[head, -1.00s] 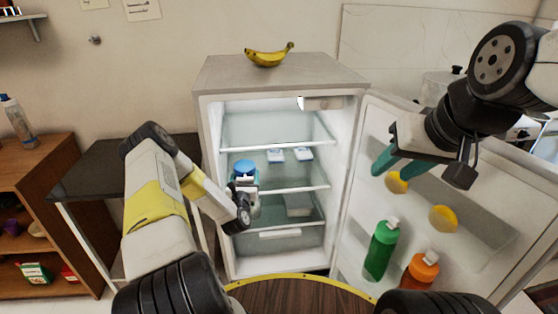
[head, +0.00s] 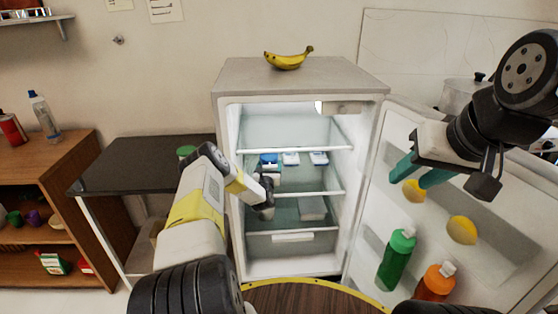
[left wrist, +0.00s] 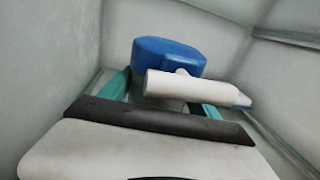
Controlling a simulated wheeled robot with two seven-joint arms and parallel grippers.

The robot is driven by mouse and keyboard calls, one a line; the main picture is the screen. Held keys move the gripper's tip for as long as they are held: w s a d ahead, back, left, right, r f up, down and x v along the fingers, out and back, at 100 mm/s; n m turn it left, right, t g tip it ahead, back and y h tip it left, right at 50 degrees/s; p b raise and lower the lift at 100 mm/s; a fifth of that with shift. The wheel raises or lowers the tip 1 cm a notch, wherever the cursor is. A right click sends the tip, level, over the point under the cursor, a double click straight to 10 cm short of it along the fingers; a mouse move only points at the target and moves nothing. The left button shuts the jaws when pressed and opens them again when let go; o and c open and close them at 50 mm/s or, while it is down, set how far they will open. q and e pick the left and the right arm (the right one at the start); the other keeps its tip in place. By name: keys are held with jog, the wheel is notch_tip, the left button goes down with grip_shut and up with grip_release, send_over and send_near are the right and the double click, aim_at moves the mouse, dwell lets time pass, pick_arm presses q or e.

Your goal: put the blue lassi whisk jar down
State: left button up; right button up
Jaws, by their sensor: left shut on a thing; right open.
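The blue lassi whisk jar shows its blue lid (head: 268,158) inside the open fridge, at the left of the upper shelf. In the left wrist view the jar has a blue top (left wrist: 168,54) and a white handle-like piece across its front. My left gripper (left wrist: 163,98) is shut on the jar, with teal fingers on either side. In the head view my left arm reaches into the fridge and hides most of the jar's body. I cannot tell whether its base touches the shelf. My right gripper (head: 416,176) is open and empty before the fridge door.
A dark side table (head: 135,168) stands left.

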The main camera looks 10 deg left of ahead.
pick_arm(q)
jog(key=shift+f, duration=0.4)
jog(key=o, duration=1.8)
jog(key=shift+f, duration=0.2)
jog(key=shift+s+r, duration=0.1)
jog(key=shift+r, duration=0.05)
jog(key=s, duration=0.4)
jog(key=s+d, duration=0.1)
jog(key=s, duration=0.6)
jog(key=shift+s+d, duration=0.25)
jog(key=shift+s, duration=0.1)
